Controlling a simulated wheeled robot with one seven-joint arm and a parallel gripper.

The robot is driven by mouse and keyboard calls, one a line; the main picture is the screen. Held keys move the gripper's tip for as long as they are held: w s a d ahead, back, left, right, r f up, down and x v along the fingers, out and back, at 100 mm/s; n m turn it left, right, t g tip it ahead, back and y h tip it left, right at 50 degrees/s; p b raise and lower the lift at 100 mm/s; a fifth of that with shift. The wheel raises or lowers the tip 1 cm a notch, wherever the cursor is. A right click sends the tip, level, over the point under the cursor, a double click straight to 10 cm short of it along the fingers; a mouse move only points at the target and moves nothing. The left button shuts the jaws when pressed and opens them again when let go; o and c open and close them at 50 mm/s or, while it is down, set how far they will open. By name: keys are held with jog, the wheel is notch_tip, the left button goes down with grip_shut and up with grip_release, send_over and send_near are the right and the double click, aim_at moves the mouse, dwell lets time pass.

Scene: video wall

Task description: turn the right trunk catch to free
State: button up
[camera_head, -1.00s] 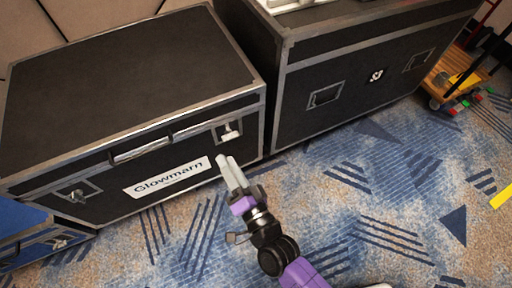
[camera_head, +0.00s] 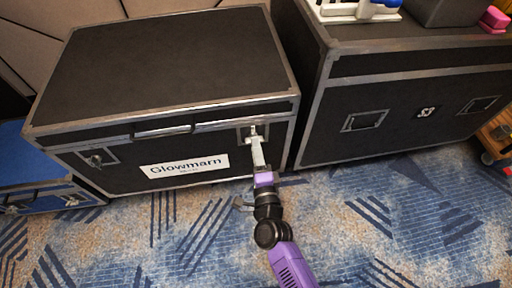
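The black trunk (camera_head: 165,60) with metal edges and a "Glowmarn" label (camera_head: 185,166) stands at the left. Its right catch (camera_head: 253,131) sits in a recessed plate on the front face, near the right edge. My gripper (camera_head: 257,150) points up at this catch, with its pale fingers in front of and just below it. The fingers look close together and overlap the lower part of the catch. Whether they touch or hold it cannot be made out. The left catch (camera_head: 97,160) sits in a similar plate near the trunk's left edge.
A second black case (camera_head: 420,75) stands close on the right, with white and dark items on its top. A blue case (camera_head: 35,165) stands at the left. The patterned carpet (camera_head: 170,235) in front is clear. A wooden cart (camera_head: 496,140) is at the far right.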

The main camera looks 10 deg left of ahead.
jog(key=shift+w+a, duration=0.15)
jog(key=shift+w, duration=0.45)
grip_shut()
